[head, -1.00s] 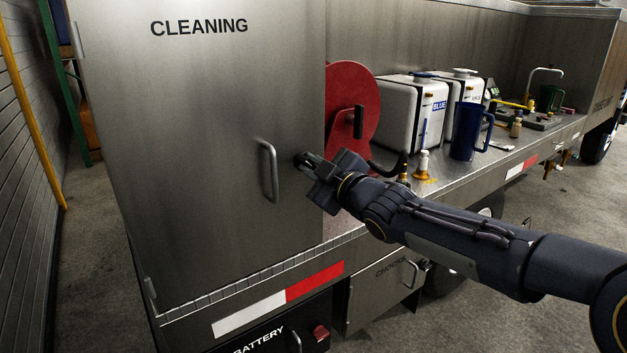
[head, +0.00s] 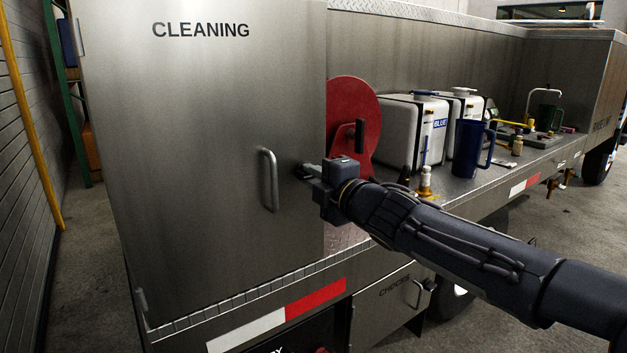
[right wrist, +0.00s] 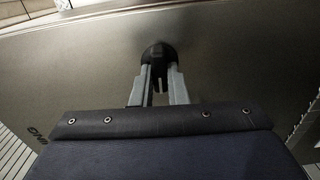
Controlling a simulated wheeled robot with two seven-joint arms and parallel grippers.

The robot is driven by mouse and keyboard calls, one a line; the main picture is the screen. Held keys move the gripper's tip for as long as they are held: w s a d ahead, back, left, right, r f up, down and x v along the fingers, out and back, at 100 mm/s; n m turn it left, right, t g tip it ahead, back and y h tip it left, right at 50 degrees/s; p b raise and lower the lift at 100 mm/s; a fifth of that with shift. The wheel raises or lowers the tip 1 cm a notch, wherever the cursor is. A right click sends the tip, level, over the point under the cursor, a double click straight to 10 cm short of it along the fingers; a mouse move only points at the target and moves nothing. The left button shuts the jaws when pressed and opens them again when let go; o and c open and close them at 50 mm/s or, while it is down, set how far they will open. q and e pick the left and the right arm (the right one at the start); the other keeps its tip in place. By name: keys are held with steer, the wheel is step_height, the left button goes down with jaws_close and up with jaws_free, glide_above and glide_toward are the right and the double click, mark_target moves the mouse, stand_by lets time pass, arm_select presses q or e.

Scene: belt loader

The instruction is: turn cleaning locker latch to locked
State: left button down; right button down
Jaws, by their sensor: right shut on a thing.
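The cleaning locker (head: 200,130) is a tall brushed-metal cabinet with a shut door marked CLEANING. Its latch is a small dark knob (head: 302,170) near the right edge of the door, right of the bar handle (head: 268,180). In the right wrist view the round black latch (right wrist: 159,53) sits between the fingertips. My right gripper (head: 308,174) is at the latch and shut on it; its fingers show in the right wrist view (right wrist: 158,80). The fingers hide part of the latch, so its exact turn is hard to tell. My left gripper is not in view.
A red reel (head: 352,110) stands just right of the locker, behind my gripper. White tanks (head: 398,125), a blue jug (head: 468,140) and small bottles stand on the metal deck. The floor at left is clear.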

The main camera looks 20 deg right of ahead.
steer(key=shift+n, duration=0.3)
steer(key=c, duration=1.4)
jaws_free()
steer(key=shift+c, duration=0.2)
steer(key=p+v, duration=0.1)
steer(key=v, duration=0.7)
